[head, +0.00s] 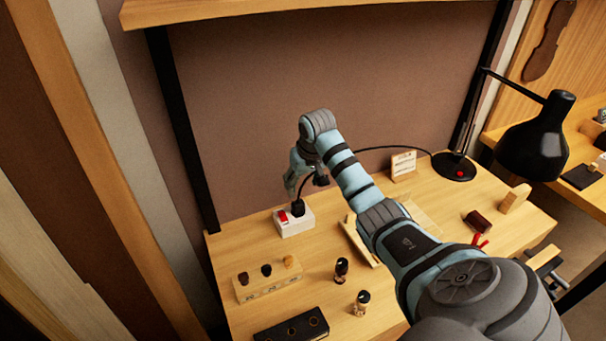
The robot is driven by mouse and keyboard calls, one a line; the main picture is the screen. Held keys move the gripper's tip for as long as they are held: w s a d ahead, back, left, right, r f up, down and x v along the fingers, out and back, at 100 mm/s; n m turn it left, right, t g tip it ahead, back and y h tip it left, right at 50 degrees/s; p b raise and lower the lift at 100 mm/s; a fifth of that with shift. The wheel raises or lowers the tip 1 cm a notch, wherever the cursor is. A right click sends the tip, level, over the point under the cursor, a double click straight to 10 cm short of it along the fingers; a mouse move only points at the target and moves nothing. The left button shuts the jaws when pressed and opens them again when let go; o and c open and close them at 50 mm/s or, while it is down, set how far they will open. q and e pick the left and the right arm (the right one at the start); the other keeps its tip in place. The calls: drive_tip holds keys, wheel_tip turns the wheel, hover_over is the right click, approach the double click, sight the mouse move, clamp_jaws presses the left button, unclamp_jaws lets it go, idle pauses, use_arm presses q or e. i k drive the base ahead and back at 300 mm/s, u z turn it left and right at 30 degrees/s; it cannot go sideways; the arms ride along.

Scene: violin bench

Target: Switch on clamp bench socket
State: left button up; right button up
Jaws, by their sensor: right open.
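The bench socket (294,224) is a small white block on the wooden bench, left of centre. A red switch (282,215) shows on its left part, and a black plug (298,207) stands in it with a cable leading to the lamp. I cannot tell the switch's position. My right gripper (304,184) is above the socket, pointing down, open, with its fingers close over the switch and plug. I cannot tell whether a finger touches the plug or cable. My right arm hides part of the bench's middle. My left gripper is out of view.
A black desk lamp (537,140) stands at the back right, near a small white card (403,165). A wooden block with pegs (267,283), two small jars (341,270) and a black holder (291,328) are at the front left. Bare bench lies left of the socket.

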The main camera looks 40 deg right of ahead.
sight(282, 216)
drive_tip(key=k, duration=1)
